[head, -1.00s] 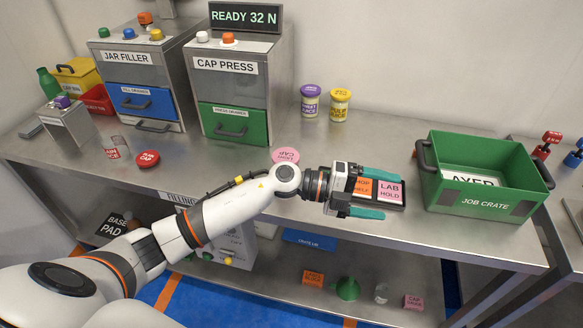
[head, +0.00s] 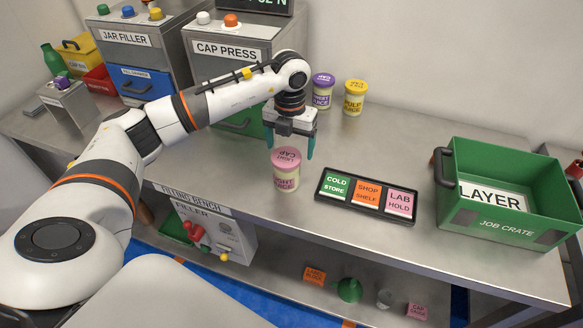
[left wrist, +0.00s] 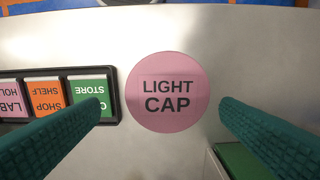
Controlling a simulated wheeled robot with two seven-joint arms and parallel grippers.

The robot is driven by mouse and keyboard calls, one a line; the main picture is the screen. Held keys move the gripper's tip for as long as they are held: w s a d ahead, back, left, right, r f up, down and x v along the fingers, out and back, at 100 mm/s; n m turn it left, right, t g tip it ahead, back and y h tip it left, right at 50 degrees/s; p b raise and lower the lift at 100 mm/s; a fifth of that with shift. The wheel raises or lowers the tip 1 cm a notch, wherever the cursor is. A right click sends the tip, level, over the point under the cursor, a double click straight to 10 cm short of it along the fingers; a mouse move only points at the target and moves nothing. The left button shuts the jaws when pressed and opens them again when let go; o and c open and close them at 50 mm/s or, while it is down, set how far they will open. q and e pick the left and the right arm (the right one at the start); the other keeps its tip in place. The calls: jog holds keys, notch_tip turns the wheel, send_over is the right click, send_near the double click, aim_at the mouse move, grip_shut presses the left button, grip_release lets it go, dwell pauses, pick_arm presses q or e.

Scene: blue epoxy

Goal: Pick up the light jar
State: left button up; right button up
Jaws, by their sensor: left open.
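The light jar (head: 286,172) stands upright on the bench, with a pink cap and a pink label. Its round cap, marked LIGHT CAP, shows from above in the left wrist view (left wrist: 168,92). My left gripper (head: 290,150) points down over the bench just behind and above the jar. Its green fingers are open, and in the left wrist view they (left wrist: 160,125) lie to either side of the cap with gaps between. Nothing is held. My right gripper is not in view.
A black tray (head: 366,213) with COLD STORE, SHOP SHELF and LAB HOLD tiles lies right of the jar. The green job crate (head: 505,235) stands further right. Purple-capped (head: 322,92) and yellow-capped (head: 354,98) jars stand behind. The cap press (head: 228,75) is behind my gripper.

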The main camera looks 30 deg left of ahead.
aim_at(288, 157)
pick_arm(q)
jog(key=f, duration=0.1)
jog(key=s+f, duration=0.1)
jog(key=f, duration=0.1)
jog(key=shift+s+f+p, duration=0.15)
jog(key=shift+p, duration=0.25)
jog(key=shift+f, duration=0.35)
jog(key=shift+w+f, duration=0.3)
jog(key=f, duration=0.1)
jog(key=f+p, duration=0.1)
jog(key=f, duration=0.1)
jog(key=f+p, duration=0.1)
jog(key=shift+s+a+f, duration=0.15)
jog(key=shift+a, duration=0.15)
jog(key=shift+f, duration=0.2)
jog(key=shift+r, duration=0.1)
jog(key=c, duration=1.2)
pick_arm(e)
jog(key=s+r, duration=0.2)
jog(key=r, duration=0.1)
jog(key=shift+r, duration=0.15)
